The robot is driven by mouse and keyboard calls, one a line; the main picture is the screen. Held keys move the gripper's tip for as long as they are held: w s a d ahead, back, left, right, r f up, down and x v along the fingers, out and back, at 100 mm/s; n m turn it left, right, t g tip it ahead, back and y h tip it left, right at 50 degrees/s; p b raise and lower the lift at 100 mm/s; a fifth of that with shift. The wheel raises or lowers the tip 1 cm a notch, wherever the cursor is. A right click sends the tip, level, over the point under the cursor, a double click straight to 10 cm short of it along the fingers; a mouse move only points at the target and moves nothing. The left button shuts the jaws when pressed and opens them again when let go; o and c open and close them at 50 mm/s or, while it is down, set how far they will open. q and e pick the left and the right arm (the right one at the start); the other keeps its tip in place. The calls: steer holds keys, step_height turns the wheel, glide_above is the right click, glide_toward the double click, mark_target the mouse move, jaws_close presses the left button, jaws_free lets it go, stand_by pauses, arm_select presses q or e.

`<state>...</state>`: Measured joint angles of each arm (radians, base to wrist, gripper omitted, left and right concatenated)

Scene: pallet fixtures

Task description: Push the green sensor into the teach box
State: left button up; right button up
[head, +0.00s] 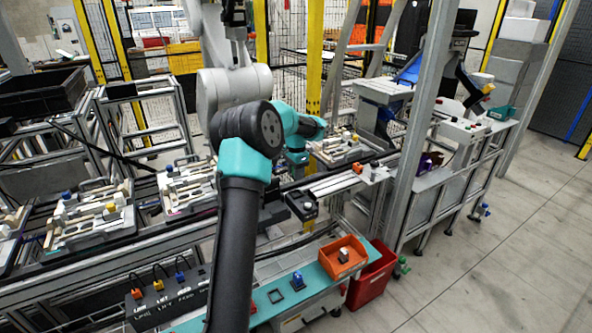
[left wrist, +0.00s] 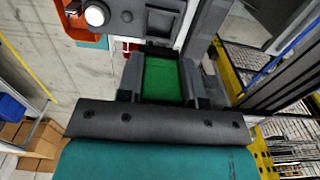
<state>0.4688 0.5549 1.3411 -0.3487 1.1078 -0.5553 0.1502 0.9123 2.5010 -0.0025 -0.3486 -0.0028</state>
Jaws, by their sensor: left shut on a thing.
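My left gripper (left wrist: 163,92) is shut on the green sensor (left wrist: 163,78), which shows between the two grey fingers in the left wrist view. In the head view the left gripper (head: 298,178) points down just above a small black box with a white button (head: 302,205), which appears to be the teach box. That box (left wrist: 128,20) also shows past the fingertips in the left wrist view. The sensor's far end meets or overlaps the box in that view; I cannot tell how deep it sits. The sensor is hidden in the head view. My right gripper is not in view.
An orange bin (head: 343,257) stands on the teal bench strip at the front, with a red crate (head: 372,276) beside it. A black panel with coloured plugs (head: 165,298) is at lower left. Pallet fixtures (head: 92,215) line the conveyor. A grey post (head: 420,120) rises right of the gripper.

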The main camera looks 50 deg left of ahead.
arm_select(q)
glide_above(296, 195)
steer(key=shift+f, duration=2.8)
steer(key=shift+s+f, duration=0.1)
steer(key=shift+f, duration=0.9)
stand_by(0.6)
steer(key=o, duration=1)
step_height(296, 195, up, 18)
steer(key=shift+f, duration=0.25)
steer(key=shift+f, duration=0.15)
